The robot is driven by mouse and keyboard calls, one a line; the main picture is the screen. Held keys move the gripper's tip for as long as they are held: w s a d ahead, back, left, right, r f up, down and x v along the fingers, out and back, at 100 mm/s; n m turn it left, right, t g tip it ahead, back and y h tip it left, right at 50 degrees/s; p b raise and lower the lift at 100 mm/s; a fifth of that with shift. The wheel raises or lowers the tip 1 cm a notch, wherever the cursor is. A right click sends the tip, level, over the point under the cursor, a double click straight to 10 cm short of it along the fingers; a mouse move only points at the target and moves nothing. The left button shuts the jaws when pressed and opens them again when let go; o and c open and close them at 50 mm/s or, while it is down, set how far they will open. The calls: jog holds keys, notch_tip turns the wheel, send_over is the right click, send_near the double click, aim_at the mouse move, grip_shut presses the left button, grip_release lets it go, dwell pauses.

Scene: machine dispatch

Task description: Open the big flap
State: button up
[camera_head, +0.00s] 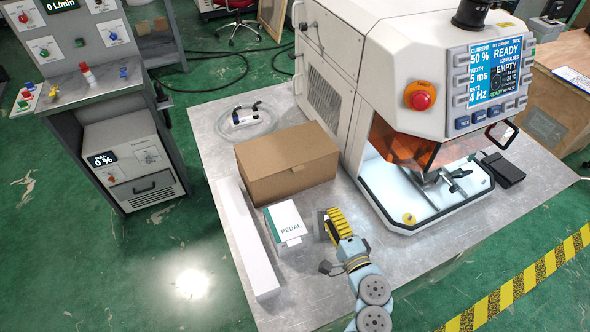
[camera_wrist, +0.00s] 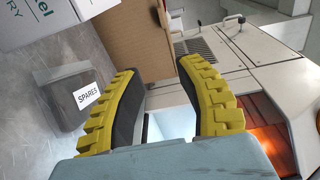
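The white machine (camera_head: 405,40) stands at the back right. Its side has large panels, one with a vent grille (camera_head: 322,92), and a small dark latch (camera_head: 304,27). An orange see-through cover (camera_head: 410,150) hangs over its lit front chamber. No label shows which part is the big flap. My gripper (camera_head: 334,226) is low over the table, left of the machine's front corner and apart from it. In the wrist view its yellow fingers (camera_wrist: 162,88) are spread with nothing gripped between them. The machine's panels (camera_wrist: 232,60) show beyond them, with a dark handle (camera_wrist: 228,20).
A cardboard box (camera_head: 287,162), a PEDAL box (camera_head: 285,222) and a long white block (camera_head: 243,240) stand left of my gripper. A SPARES bin (camera_wrist: 70,98) is close to the left finger. A black pedal (camera_head: 502,169) lies right. The table's front part is bare.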

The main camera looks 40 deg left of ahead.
jog(key=s+b+x, duration=0.1)
jog(key=x, duration=1.7)
jog(key=shift+s+a+r+n+g, duration=0.35)
jog(key=shift+s+n+g, duration=0.05)
grip_shut()
